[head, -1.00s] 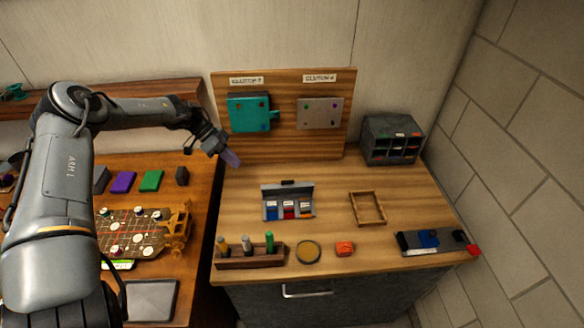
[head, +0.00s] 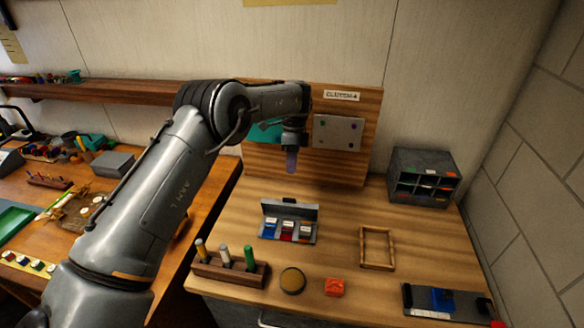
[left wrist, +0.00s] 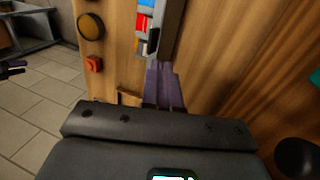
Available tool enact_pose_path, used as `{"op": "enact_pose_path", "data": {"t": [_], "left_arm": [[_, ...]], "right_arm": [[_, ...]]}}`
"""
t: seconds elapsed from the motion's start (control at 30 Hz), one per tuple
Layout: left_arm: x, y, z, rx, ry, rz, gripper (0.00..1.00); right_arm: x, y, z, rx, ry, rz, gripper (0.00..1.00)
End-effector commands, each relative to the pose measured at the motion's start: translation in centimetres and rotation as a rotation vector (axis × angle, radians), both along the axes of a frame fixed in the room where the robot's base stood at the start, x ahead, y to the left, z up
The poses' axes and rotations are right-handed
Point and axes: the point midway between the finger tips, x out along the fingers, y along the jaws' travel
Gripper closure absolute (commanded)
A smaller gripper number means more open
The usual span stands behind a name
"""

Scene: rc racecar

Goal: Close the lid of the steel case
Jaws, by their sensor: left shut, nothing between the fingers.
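The steel case (head: 287,231) sits on the wooden bench with its lid (head: 289,210) raised at the back. Blue, red and orange items stand in its compartments. My left gripper (head: 291,160) is shut and empty, with its purple fingertips pointing down above and behind the raised lid, apart from it. In the left wrist view the shut purple fingers (left wrist: 164,90) show below the case (left wrist: 143,24), whose far part is cut off by the top edge.
A wooden rack with cylinders (head: 228,270), a round dish (head: 292,281), a red block (head: 334,287) and a wooden frame (head: 377,248) lie around the case. The upright board (head: 345,160) stands behind it. A grey cubby box (head: 422,177) is at the back right.

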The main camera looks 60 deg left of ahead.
Motion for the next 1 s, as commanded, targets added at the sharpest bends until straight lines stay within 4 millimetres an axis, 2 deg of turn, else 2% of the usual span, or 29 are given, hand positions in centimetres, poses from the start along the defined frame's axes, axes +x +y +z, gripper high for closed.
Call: {"op": "enact_pose_path", "data": {"t": [0.03, 0.2, 0.6, 1.0], "left_arm": [[-0.2, -0.2, -1.3, -0.001, 0.001, 0.0, 1.0], [-0.6, -0.7, -3.5, -0.002, 0.0, -0.001, 1.0], [-1.4, -1.6, -7.0, -0.002, 0.001, 0.0, 1.0], [-1.5, -1.6, -7.4, -0.001, -0.001, 0.0, 1.0]], "right_arm": [[0.1, 0.0, -1.2, 0.0, -0.003, 0.0, 0.28], [0.2, -0.1, -3.2, -0.003, -0.005, 0.0, 0.28], [0.2, -0.4, -2.2, -0.015, -0.006, 0.007, 0.28], [0.3, -0.3, -2.2, -0.009, -0.007, 0.003, 0.28]]}}
